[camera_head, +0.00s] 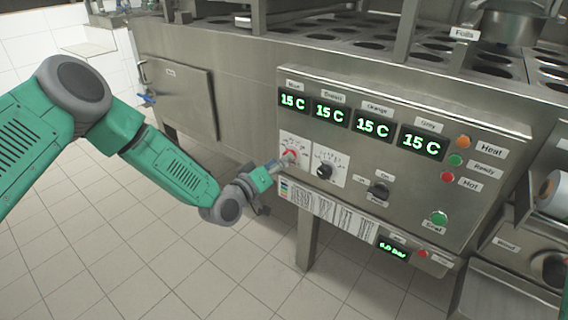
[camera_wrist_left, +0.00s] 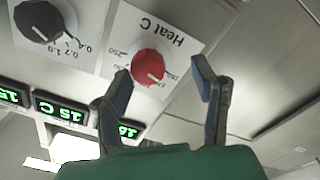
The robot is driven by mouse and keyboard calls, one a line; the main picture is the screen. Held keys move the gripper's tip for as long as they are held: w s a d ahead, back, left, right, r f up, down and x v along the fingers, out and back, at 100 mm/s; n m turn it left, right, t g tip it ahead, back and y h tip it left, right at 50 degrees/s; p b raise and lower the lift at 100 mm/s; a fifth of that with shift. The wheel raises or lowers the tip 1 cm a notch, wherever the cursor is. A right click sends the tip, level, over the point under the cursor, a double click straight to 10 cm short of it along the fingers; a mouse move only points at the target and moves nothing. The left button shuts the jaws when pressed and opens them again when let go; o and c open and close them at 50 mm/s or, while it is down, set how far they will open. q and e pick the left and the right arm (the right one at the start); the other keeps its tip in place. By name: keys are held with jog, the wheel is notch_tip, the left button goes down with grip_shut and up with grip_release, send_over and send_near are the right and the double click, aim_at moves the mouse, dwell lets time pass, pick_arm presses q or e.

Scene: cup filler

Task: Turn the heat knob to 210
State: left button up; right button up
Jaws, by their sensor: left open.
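The red heat knob (camera_head: 291,154) sits on a white dial plate at the left of the steel control panel. In the left wrist view the red knob (camera_wrist_left: 148,67) is upside down under the "Heat C" label, with a scale around it. A pale mark shows toward its lower right edge; the exact value it points at is too small to read. My left gripper (camera_head: 280,163) is close in front of the knob, its fingers spread. In the wrist view the open left gripper (camera_wrist_left: 162,78) has one finger near each side of the knob, with no clear contact. My right gripper is not in view.
A black knob (camera_head: 325,171) on its own dial is just right of the heat knob. A black switch (camera_head: 378,190) is further right. Several green displays, one a display (camera_head: 292,101), read 15 C above. A green button (camera_head: 439,218) is at lower right. Tiled floor is clear below.

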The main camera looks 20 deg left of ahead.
pick_arm(q)
jog(key=shift+w+d+r, duration=0.1)
jog(key=shift+w+d, duration=0.4)
jog(key=shift+d, duration=0.2)
jog(key=shift+w+d+r, duration=0.1)
jog(key=shift+w+d, duration=0.35)
jog(key=shift+d, duration=0.25)
jog(key=shift+s+a, duration=0.1)
jog(key=shift+a, duration=0.35)
jog(key=c, duration=0.8)
jog(key=shift+a, duration=0.25)
jog(key=shift+c, duration=1.1)
jog(key=shift+d+f, duration=0.1)
jog(key=shift+c, duration=0.6)
